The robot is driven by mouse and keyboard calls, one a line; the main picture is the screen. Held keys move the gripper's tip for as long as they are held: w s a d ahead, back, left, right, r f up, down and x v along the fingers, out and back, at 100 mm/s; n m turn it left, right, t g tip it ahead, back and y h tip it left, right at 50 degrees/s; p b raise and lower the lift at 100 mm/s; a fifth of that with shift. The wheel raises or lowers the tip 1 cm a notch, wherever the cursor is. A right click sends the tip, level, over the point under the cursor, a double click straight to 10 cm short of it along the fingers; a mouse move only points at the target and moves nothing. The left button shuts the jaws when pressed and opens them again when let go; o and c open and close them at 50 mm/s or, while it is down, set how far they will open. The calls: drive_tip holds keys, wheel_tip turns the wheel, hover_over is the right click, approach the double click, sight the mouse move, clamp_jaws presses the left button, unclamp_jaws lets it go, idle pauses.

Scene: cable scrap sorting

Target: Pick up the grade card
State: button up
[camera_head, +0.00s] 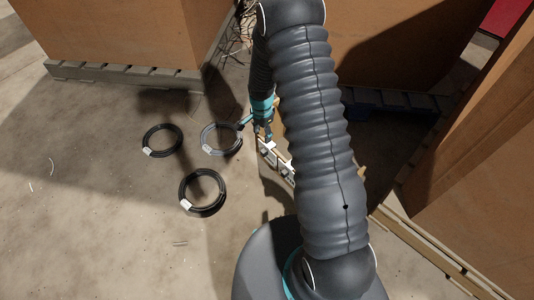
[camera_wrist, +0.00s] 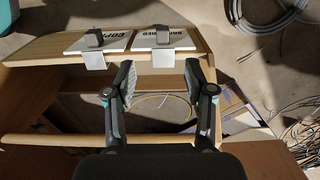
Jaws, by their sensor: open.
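Two white cards with dark lettering lie side by side on a wooden rack in the wrist view: a left card (camera_wrist: 70,43) that seems to start "COPP" and a right card (camera_wrist: 184,41) whose word I cannot read surely. Each has a dark grip piece on top and a pale tab over the rack's (camera_wrist: 40,48) near edge. I cannot tell which is the grade card. My gripper (camera_wrist: 160,68) is open and empty, its fingertips just short of the right card's tab in the picture. In the head view, my gripper (camera_head: 263,133) is above the rack, which my arm partly hides.
Black coils with white tags lie on the floor, at left (camera_head: 150,133) and in front (camera_head: 220,190); a grey coil (camera_head: 208,128) is near my gripper. Large brown boxes (camera_head: 125,35) stand behind and at right (camera_head: 480,190). Loose wires (camera_wrist: 300,130) lie right of the rack.

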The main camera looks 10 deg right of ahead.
sight(263, 151)
wheel_tip(263, 151, down, 9)
drive_tip(key=shift+r, duration=0.15)
drive_tip(key=shift+w+d+f, duration=0.1)
drive_tip(key=shift+w+f, duration=0.1)
drive_tip(key=shift+f, duration=1.3)
drive_tip(key=shift+w+f, duration=0.15)
drive_tip(key=shift+f, duration=1.35)
clamp_jaws()
